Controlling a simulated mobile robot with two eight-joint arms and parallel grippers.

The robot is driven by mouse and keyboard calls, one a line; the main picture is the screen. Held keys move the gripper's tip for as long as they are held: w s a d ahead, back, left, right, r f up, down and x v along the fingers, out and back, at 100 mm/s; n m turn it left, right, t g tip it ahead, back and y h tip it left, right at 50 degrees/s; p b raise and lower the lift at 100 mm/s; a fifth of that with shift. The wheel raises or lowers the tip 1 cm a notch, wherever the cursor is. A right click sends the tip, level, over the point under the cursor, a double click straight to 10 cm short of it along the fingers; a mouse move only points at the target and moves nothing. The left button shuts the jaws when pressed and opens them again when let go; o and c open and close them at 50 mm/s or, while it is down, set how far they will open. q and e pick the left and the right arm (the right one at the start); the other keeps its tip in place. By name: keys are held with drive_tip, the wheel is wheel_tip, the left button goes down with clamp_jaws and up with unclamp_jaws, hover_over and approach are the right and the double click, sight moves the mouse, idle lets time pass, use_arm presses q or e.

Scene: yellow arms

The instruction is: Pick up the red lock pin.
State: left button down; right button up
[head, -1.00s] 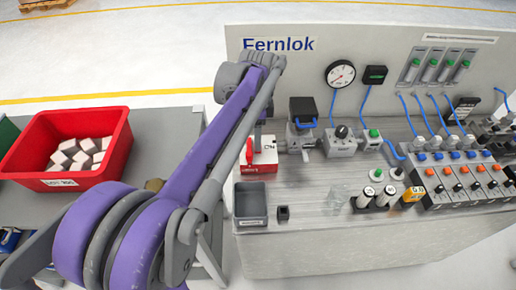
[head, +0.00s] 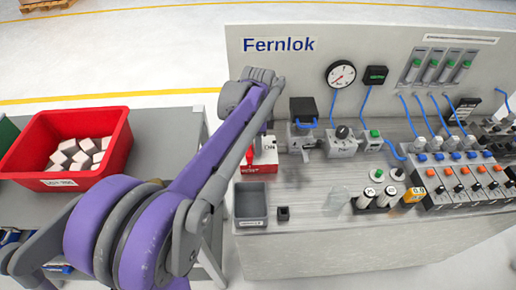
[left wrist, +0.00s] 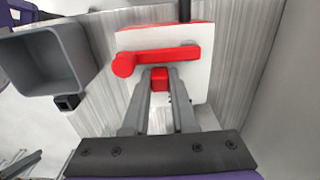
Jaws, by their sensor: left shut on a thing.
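The red lock pin (left wrist: 160,78) shows as a small red block in the left wrist view, directly below a red lever handle (left wrist: 165,58). My left gripper (left wrist: 160,82) is shut on it, one grey finger on each side. The lever and pin are at a white and red box, which also shows in the head view (head: 264,166) at the left end of the bench. In the head view my left arm covers part of that box, and the pin cannot be made out there. My right gripper is not in view.
A grey open bin (head: 251,216) and a small black block (head: 283,213) stand in front of the box. A valve unit (head: 302,139) stands close to its right. A red crate (head: 60,183) with white blocks sits on the left table. The bench has an upright back panel.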

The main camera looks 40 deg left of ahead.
use_arm(q)
wheel_tip(320, 180, up, 10)
drive_tip(key=shift+p, duration=0.45)
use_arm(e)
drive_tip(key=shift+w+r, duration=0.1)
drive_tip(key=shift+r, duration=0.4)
